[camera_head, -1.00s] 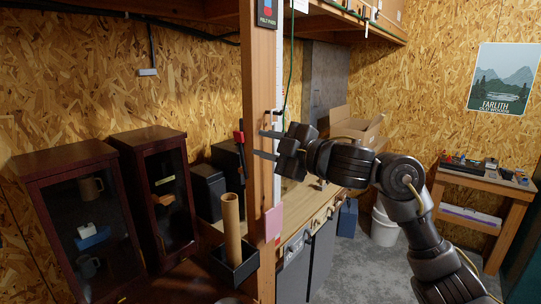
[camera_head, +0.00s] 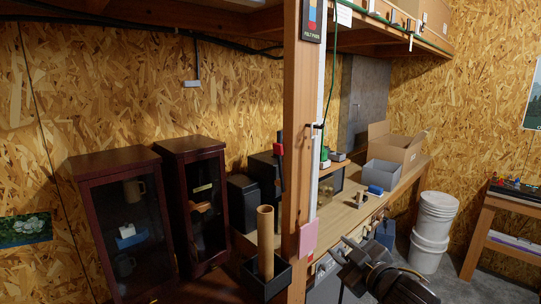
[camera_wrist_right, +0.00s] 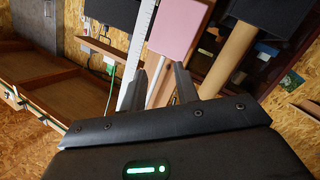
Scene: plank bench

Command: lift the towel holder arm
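No part is clearly recognisable as the towel holder arm. A small dark peg (camera_head: 317,126) sticks out from the wooden post (camera_head: 299,170) in the head view; I cannot tell if it is that arm. A pink square panel (camera_head: 308,238) is low on the post, and also shows beyond the fingers in the right wrist view (camera_wrist_right: 178,32). My right gripper (camera_head: 342,249) is below the peg, right of the post and near the panel. In the wrist view its fingers (camera_wrist_right: 160,70) are apart, with nothing visibly held between them. My left gripper is out of view.
A red and black item (camera_head: 279,150) is at the post's left side. A brown tube (camera_head: 265,240) stands in a black box (camera_head: 264,282). Dark glass cabinets (camera_head: 122,225) stand left. The workbench (camera_head: 345,218) carries a grey bin (camera_head: 383,174) and an open carton (camera_head: 397,150).

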